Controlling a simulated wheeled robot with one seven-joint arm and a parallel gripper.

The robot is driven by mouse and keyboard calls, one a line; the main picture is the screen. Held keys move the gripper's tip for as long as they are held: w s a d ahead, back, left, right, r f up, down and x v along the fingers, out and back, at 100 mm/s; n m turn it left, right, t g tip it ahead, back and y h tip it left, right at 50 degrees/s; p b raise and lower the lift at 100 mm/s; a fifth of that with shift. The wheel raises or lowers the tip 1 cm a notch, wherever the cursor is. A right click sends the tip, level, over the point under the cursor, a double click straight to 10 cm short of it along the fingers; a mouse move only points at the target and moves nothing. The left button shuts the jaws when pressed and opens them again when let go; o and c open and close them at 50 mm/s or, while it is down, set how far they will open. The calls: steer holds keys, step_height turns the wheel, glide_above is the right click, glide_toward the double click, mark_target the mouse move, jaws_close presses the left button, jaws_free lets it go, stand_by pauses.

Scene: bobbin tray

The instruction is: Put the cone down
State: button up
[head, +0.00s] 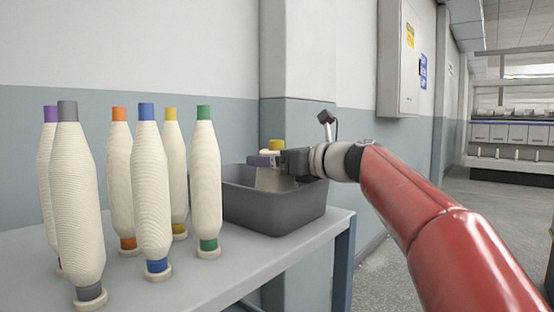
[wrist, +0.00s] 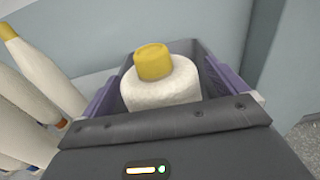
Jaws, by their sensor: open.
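A cream cone with a yellow tip (head: 276,146) stands roughly upright inside the grey tray (head: 275,217). Its lower part is hidden by the tray wall in the head view. In the wrist view the same cone (wrist: 162,90) is between the purple fingers of my gripper (wrist: 163,72), with a gap visible on each side. My gripper (head: 266,161) is open, over the tray around the upper part of the cone. The cone's base is hidden in both views.
Several cream cones with coloured tips, such as the blue one (head: 153,190) and the green one (head: 205,180), stand on the table (head: 225,275) left of the tray. The wall (head: 150,45) is close behind. A wall box (head: 400,60) hangs at the back right.

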steer(key=b+v, duration=0.1)
steer(key=v, duration=1.1)
steer(key=shift+s+d, duration=0.1)
